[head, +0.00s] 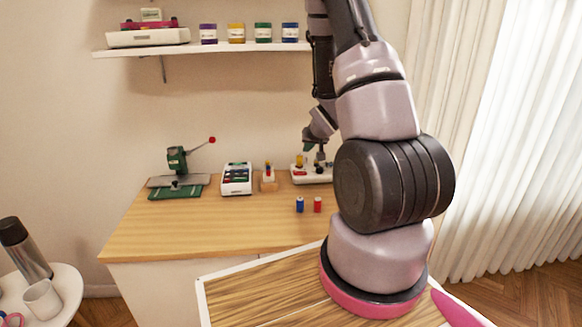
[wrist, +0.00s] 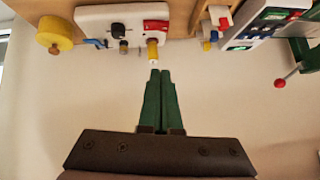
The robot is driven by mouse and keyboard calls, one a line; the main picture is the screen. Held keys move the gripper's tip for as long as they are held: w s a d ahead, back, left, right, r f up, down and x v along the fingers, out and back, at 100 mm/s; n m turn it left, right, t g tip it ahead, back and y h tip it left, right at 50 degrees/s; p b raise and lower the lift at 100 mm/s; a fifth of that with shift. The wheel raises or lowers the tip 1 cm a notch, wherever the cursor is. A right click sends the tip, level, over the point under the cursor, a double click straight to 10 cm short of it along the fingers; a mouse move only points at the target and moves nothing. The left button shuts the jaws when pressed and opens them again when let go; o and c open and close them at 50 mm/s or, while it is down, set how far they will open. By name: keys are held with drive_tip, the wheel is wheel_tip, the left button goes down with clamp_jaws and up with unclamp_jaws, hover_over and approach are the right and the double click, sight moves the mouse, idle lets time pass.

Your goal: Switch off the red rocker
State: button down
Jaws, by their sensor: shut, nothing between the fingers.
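A white switch box (head: 325,178) stands at the back right of the wooden table in the head view, partly behind my arm. In the wrist view the white box (wrist: 92,17) is at the top, with a red rocker (wrist: 156,25), a black round part (wrist: 117,31) and a yellow lever or knob (wrist: 152,48). The red rocker also shows small in the head view (head: 299,173). My gripper (wrist: 160,73) is shut and empty. Its green fingertips appear just below the yellow part, apart from the red rocker. Whether they touch the yellow part I cannot tell.
A yellow round object (wrist: 54,34) is beside the box in the wrist view. A small wooden stand (head: 268,183), a white-and-green case (head: 236,178) and a green press (head: 177,165) stand left of the box. Blue (head: 300,205) and red (head: 318,205) spools stand in front.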

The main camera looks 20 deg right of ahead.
drive_tip(key=shift+w+a+f, duration=0.1)
drive_tip(key=shift+w+f, duration=0.05)
drive_tip(key=shift+f, duration=0.25)
drive_tip(key=shift+w, duration=0.1)
hover_over(300, 173)
drive_tip(key=s+a, duration=0.1)
drive_tip(key=s, duration=0.1)
drive_tip(key=f, duration=0.7)
drive_tip(key=shift+w+f, duration=0.2)
drive_tip(key=shift+w, duration=0.05)
drive_tip(key=shift+s+a+f, duration=0.1)
drive_tip(key=shift+a+f, duration=0.05)
drive_tip(key=shift+f, duration=0.45)
drive_tip(key=shift+a+f, duration=0.1)
drive_tip(key=shift+f, duration=1.05)
drive_tip(key=shift+a, duration=0.1)
